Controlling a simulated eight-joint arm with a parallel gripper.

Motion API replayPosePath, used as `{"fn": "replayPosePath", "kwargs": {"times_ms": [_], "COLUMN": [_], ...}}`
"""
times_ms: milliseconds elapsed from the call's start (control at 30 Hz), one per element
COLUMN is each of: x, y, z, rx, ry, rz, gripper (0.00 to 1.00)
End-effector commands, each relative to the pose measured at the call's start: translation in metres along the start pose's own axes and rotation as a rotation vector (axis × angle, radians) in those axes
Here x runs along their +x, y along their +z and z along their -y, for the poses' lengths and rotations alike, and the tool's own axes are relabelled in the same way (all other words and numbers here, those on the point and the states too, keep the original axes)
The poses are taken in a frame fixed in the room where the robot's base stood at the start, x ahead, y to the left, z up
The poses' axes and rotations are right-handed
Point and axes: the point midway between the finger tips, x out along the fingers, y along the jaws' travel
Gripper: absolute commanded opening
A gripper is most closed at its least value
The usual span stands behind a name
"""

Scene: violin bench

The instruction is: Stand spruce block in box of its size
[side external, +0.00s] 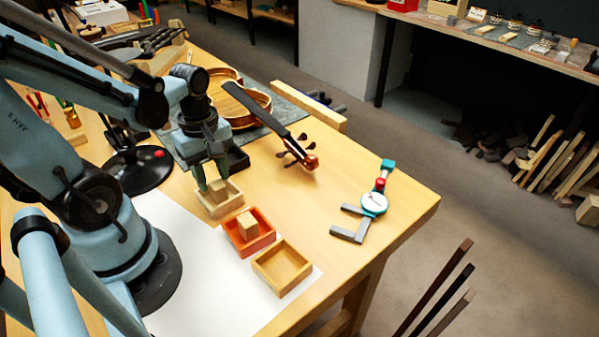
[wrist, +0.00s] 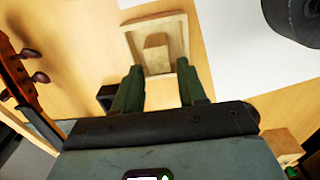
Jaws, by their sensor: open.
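A pale wood block (side external: 217,188) stands inside a pale, square wooden box (side external: 232,208). My gripper (side external: 213,178) is directly over this box, pointing down. In the wrist view my gripper (wrist: 159,68) is open, its green fingers apart on either side of the block. I cannot tell if they touch it. A second pale block (side external: 247,224) stands in an orange-red box (side external: 263,243). A third, wooden box (side external: 283,268) is empty. Which block is spruce I cannot tell.
A violin (side external: 245,105) lies behind the boxes, its scroll (side external: 310,161) reaching toward them. A dial gauge (side external: 374,203) lies right, near the bench edge. A round black stand base (side external: 140,168) is left. White paper (side external: 205,285) lies in front, mostly clear.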

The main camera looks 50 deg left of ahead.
Motion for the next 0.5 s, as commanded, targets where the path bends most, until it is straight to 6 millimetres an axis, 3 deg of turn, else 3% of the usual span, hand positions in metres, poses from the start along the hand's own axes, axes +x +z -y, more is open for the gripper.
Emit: {"fn": "replayPosePath", "kwargs": {"times_ms": [500], "x": [-0.055], "y": [0.000], "z": [0.000], "rx": [0.000], "ry": [0.000], "rz": [0.000], "gripper": [0.41]}}
